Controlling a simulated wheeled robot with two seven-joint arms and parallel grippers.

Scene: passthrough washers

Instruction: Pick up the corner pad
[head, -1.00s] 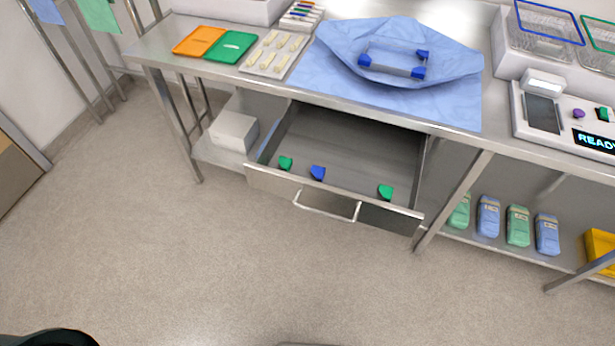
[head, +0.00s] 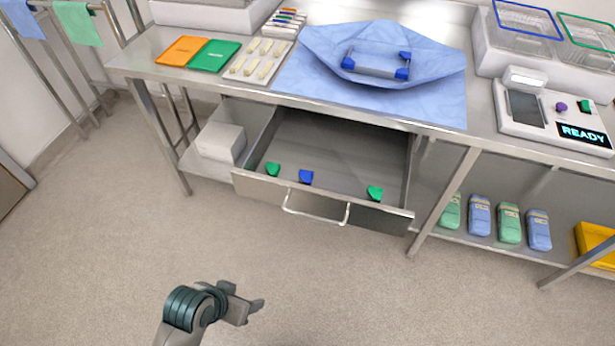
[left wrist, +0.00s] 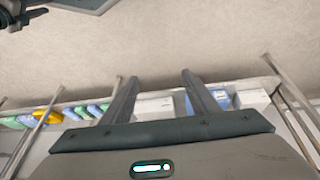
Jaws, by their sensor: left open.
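Three corner pads lie along the front of an open drawer (head: 335,150): a green pad (head: 273,169) at left, a blue pad (head: 306,177) in the middle and a green pad (head: 375,193) at right. More blue corner pads (head: 403,73) are fitted on a clear tray (head: 376,62) on the blue wrap. My left gripper (head: 255,303) is in front of the drawer, apart from it, over the floor in the picture. In the left wrist view its two fingers (left wrist: 157,85) are spread with nothing between them.
The drawer's front has a bar handle (head: 316,208). The steel table (head: 220,85) holds orange and green cards, a device reading READY (head: 525,110) and wire baskets. Green and blue packs stand on the lower shelf at right. The floor in front is clear.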

